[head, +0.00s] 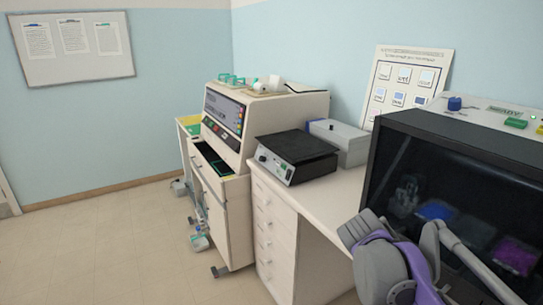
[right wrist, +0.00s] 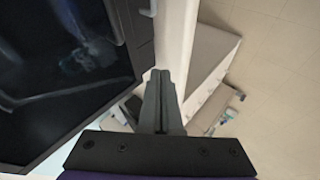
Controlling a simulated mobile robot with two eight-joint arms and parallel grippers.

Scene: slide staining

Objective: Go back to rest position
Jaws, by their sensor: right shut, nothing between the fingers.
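My right gripper (right wrist: 161,78) shows in the right wrist view with its two grey fingers pressed together and nothing between them. It is in front of the dark-fronted machine, beside the white bench edge, and points over the gap and floor. In the head view my purple and grey right arm is at the bottom right, in front of the machine; its fingers cannot be made out there. My left gripper is in neither view.
The dark-fronted staining machine (head: 440,190) is close to my right arm. A black-topped hot plate (head: 297,150) and a grey box (head: 338,140) stand on the white bench (head: 325,195). A beige instrument (head: 260,115) stands beyond. Floor (head: 110,240) at the left is clear.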

